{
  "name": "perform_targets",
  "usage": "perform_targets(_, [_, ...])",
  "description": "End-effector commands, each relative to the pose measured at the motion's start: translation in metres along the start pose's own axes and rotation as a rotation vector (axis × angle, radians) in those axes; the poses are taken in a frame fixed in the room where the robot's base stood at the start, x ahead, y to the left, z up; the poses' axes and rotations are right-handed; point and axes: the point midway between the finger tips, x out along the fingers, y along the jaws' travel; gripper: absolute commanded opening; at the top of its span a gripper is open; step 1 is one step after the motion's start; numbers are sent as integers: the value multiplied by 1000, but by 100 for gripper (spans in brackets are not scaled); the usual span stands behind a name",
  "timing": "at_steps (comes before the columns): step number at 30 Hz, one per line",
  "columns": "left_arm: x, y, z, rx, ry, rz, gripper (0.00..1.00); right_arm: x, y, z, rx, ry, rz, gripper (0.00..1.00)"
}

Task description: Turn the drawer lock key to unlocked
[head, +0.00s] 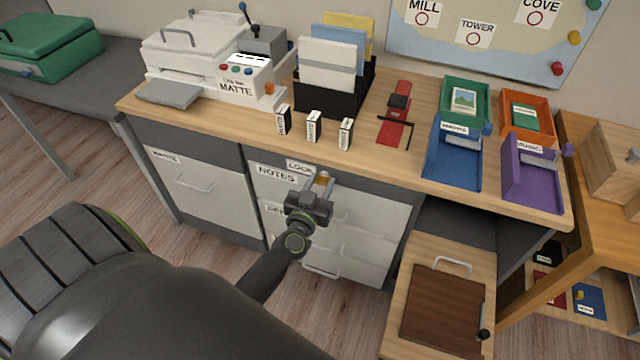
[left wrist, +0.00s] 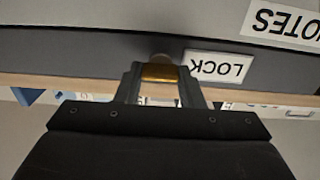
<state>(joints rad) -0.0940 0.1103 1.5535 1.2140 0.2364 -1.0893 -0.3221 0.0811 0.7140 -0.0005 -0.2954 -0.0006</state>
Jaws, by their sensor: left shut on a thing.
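The drawer lock key (left wrist: 160,73) shows as a brass-coloured piece between my left gripper's fingers in the left wrist view. It also shows in the head view (head: 322,179), at the top edge of the drawer unit. A white LOCK label (left wrist: 216,67) is beside it; in the head view the label (head: 299,165) is partly covered. My left gripper (head: 318,186) is shut on the key, in front of the drawer front marked NOTES (head: 277,174). The fingers hide part of the key, and I cannot tell its turn angle. My right gripper is not in view.
The desk (head: 240,118) above holds a printer (head: 195,55), a file rack (head: 335,95), a red stapler-like tool (head: 396,115) and several coloured trays. Floor is clear below the drawers.

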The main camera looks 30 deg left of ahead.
Motion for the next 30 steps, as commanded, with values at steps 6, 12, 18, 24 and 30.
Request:
perform_targets(6, [0, 0, 0, -39, 0, 0, 12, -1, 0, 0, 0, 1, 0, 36])
perform_targets(12, [0, 0, 0, -151, -1, 1, 12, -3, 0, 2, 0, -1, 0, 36])
perform_targets(18, [0, -1, 0, -323, -1, 1, 12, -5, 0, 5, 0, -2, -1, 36])
perform_targets(24, [0, -2, 0, -513, -2, 1, 12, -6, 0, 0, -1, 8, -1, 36])
perform_targets(30, [0, -2, 1, -704, -2, 0, 12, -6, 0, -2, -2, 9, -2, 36])
